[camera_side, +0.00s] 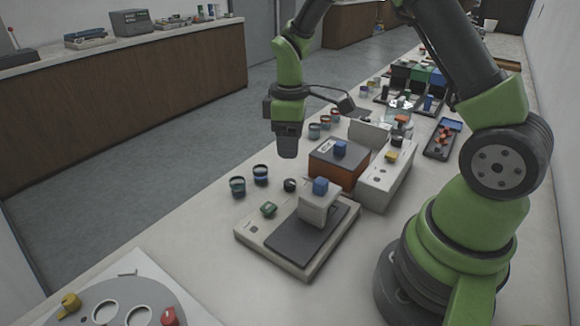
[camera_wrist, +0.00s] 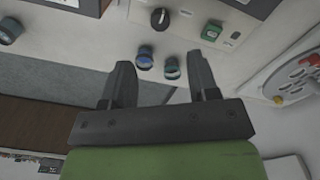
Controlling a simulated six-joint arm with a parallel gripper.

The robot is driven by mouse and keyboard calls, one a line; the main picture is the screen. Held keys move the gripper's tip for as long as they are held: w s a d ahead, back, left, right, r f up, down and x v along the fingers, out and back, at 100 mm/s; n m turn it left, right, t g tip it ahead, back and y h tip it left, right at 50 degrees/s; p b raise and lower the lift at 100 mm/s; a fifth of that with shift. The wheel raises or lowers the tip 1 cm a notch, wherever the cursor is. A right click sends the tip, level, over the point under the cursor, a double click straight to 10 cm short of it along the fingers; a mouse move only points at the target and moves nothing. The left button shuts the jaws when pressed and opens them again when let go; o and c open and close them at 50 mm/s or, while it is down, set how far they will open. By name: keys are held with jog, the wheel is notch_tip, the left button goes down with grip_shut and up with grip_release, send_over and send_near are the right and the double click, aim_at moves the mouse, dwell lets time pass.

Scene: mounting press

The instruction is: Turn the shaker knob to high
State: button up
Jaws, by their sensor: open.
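The shaker (camera_side: 262,240) is a low off-white base with a dark platform on top. A small dark knob (camera_side: 290,184) stands at its far left corner, and a green square button (camera_side: 268,208) sits nearer. In the wrist view the knob (camera_wrist: 160,19) is black with a pale pointer line; its scale marks are too small to read. The green button (camera_wrist: 211,31) is to its right. My gripper (camera_side: 288,155) points down, above and behind the knob, touching nothing. In the wrist view its two fingers (camera_wrist: 160,62) are apart with nothing held.
A white block with a blue cap (camera_side: 318,208) stands on the platform. An orange-fronted box (camera_side: 335,165) and a white unit (camera_side: 386,178) stand behind. A grey disc fixture (camera_side: 125,305) lies in front.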

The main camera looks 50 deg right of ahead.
aim_at(290, 182)
notch_tip(290, 182, down, 10)
jog(key=n, duration=0.4)
jog(key=shift+n, duration=0.4)
jog(key=c, duration=0.9)
